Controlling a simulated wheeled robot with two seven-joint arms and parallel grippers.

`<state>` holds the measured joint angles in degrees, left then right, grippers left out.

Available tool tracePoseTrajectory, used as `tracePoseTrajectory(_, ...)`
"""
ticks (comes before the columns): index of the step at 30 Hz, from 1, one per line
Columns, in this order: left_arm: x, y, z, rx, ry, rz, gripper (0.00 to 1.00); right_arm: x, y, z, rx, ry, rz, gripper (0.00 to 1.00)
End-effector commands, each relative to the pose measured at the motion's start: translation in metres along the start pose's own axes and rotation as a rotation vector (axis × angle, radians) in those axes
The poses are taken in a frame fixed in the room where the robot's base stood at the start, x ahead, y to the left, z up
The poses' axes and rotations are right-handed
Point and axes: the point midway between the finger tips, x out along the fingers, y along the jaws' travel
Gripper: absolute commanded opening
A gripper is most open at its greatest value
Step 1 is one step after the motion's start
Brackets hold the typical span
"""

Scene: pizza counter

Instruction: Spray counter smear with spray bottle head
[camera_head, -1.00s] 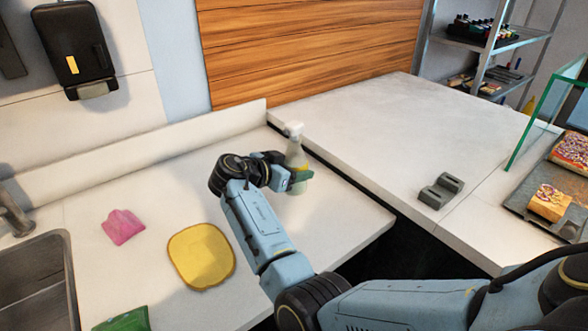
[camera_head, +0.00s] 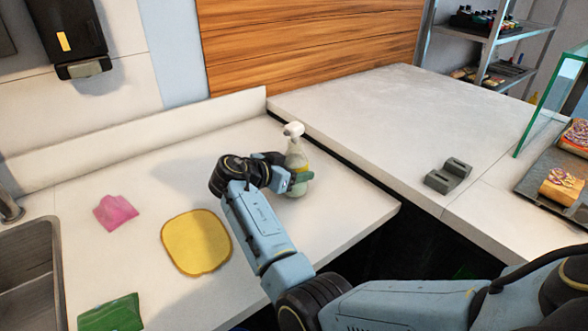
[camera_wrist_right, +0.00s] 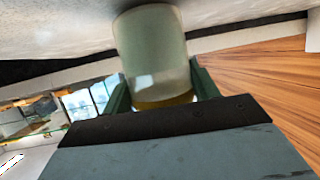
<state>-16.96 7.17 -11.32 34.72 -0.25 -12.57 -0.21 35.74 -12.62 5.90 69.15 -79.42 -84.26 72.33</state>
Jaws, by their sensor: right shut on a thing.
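The spray bottle (camera_head: 297,156) has a white head and a pale body with a yellow-green band. It looks upright over the counter (camera_head: 345,200) near its back right edge. I cannot tell whether its base touches the counter. My right gripper (camera_head: 298,178) is shut on the bottle's body. The right wrist view also shows the bottle (camera_wrist_right: 152,48) between the green fingers of this gripper (camera_wrist_right: 163,88). I cannot make out a clear smear; a flat yellow patch (camera_head: 196,243) lies on the counter left of my right forearm. My left gripper is not in view.
A pink cloth (camera_head: 116,213) and a green item (camera_head: 110,314) lie on the counter, with a sink (camera_head: 30,270) at far left. A higher counter (camera_head: 370,125) stands behind a dark gap. It holds a grey block (camera_head: 448,176) and a tray beside glass.

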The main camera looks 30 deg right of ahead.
Motion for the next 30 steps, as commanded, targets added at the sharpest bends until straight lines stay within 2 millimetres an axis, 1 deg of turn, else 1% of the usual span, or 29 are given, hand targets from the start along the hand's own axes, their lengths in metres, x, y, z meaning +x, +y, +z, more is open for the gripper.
tracePoseTrajectory(11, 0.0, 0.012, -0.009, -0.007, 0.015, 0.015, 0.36, 0.002, 0.0, 0.005, 0.0, 0.002, -0.001, 0.3)
tracePoseTrajectory(12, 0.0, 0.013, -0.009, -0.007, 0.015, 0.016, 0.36, 0.002, 0.0, 0.005, 0.0, 0.002, -0.001, 0.62)
tracePoseTrajectory(17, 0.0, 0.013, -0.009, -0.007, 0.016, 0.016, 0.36, 0.002, 0.0, 0.005, 0.0, 0.001, -0.001, 0.83)
tracePoseTrajectory(18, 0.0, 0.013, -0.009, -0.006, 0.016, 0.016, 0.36, 0.002, 0.0, 0.005, 0.0, 0.001, 0.0, 0.85)
tracePoseTrajectory(26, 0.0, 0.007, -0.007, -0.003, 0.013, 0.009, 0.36, 0.001, 0.0, 0.006, -0.001, -0.001, 0.0, 0.85)
tracePoseTrajectory(29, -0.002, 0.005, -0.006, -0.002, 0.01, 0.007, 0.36, -0.008, 0.0, 0.006, -0.001, -0.002, -0.001, 0.85)
tracePoseTrajectory(30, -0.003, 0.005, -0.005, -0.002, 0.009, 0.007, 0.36, -0.014, 0.0, 0.006, -0.001, -0.003, -0.002, 0.85)
